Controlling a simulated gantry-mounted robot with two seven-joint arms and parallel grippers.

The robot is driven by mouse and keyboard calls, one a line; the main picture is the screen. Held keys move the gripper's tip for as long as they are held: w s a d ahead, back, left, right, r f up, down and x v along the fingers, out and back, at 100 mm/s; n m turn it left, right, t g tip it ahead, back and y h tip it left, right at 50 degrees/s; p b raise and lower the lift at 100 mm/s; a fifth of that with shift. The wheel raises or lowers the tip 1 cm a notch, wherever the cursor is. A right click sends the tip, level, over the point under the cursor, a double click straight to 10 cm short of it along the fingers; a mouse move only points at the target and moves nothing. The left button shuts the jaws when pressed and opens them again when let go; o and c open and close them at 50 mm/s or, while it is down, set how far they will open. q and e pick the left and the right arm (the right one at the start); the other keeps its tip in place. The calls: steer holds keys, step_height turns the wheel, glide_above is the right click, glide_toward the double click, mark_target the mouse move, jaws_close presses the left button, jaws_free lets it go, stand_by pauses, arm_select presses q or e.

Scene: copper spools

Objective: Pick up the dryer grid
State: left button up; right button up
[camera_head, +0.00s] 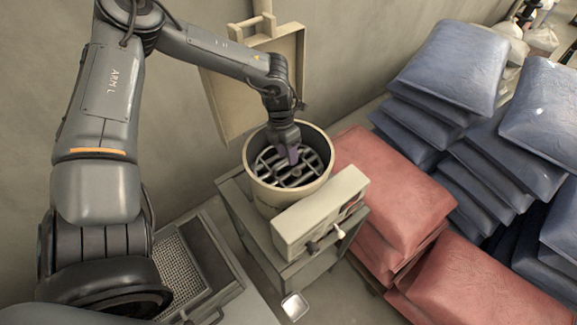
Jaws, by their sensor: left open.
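The dryer grid (279,172) is a dark round grate with several bars. It lies inside the mouth of a cream cylindrical dryer (252,185). My left gripper (292,155) reaches down from above into the dryer's mouth, over the middle of the grid. It is open, with a purplish finger close to the bars. I cannot tell whether it touches them. The gripper and wrist hide the far part of the grid. My right gripper is not in view.
A beige control box (318,212) with small levers stands against the dryer's front. Red sacks (390,185) and blue sacks (455,65) are stacked to the right. A beige panel (225,95) leans on the wall behind. A mesh tray (178,270) sits lower left.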

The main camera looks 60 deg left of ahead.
arm_select(q)
steer(key=shift+f, duration=0.15)
steer(key=shift+c, duration=0.4)
jaws_close()
stand_by(1.0)
